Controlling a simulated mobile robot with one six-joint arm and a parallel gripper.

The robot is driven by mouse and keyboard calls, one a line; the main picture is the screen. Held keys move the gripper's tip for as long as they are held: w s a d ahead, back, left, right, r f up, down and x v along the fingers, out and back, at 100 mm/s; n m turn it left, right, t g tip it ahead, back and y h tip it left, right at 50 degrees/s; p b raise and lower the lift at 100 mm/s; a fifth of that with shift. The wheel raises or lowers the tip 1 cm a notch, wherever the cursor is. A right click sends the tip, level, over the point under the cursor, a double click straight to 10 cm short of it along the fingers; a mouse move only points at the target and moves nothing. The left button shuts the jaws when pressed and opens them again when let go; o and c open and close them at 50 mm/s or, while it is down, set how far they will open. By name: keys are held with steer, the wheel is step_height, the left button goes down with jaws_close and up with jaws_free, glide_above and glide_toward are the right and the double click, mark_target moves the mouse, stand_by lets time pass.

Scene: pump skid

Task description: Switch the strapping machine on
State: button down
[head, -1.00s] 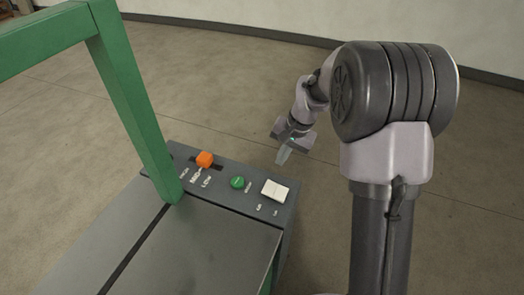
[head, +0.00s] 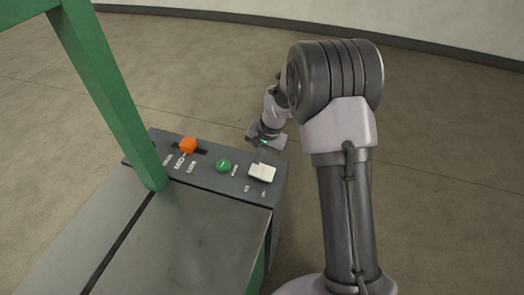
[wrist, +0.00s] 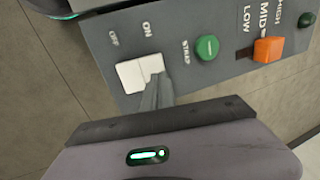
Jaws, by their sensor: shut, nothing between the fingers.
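The strapping machine has a dark grey control panel (head: 225,186). Its white rocker switch (head: 262,173) sits at the panel's right end; it also shows in the wrist view (wrist: 130,76), with an OFF label by its left half and an ON label by its right half. My gripper (head: 259,157) is shut and empty, at the far edge of the switch. In the wrist view my gripper's fingertips (wrist: 157,84) overlap the right half, on the ON side, and hide part of it. I cannot tell whether they touch it or which half is pressed in.
A round green button (wrist: 207,47) marked STRAP is beside the switch. Beyond it is an orange slider knob (wrist: 268,49) near the MID and LOW labels. A green frame post (head: 112,95) rises at the panel's left.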

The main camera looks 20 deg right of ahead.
mark_target(250, 163)
steer(key=shift+b+x, duration=0.3)
steer(key=shift+x, duration=1.1)
steer(key=p, duration=0.3)
steer(key=shift+w+a+r+g+h+p, duration=0.1)
steer(key=shift+a+r+g+h+p, duration=0.1)
steer(key=shift+r+g+h+p, duration=0.15)
steer(key=shift+w+a+h+p, duration=0.1)
steer(key=shift+a+h+p, duration=0.2)
steer(key=shift+p, duration=0.6)
steer(key=shift+w+f+g+h+p, duration=0.15)
steer(key=shift+f+g+h+p, duration=0.15)
steer(key=shift+p, duration=0.1)
steer(key=shift+w+a+f+b, duration=0.2)
steer(key=shift+a+f+b, duration=0.1)
steer(key=shift+f+b, duration=0.5)
steer(key=shift+r, duration=0.15)
steer(key=shift+s+d, duration=0.1)
steer(key=shift+d, duration=0.05)
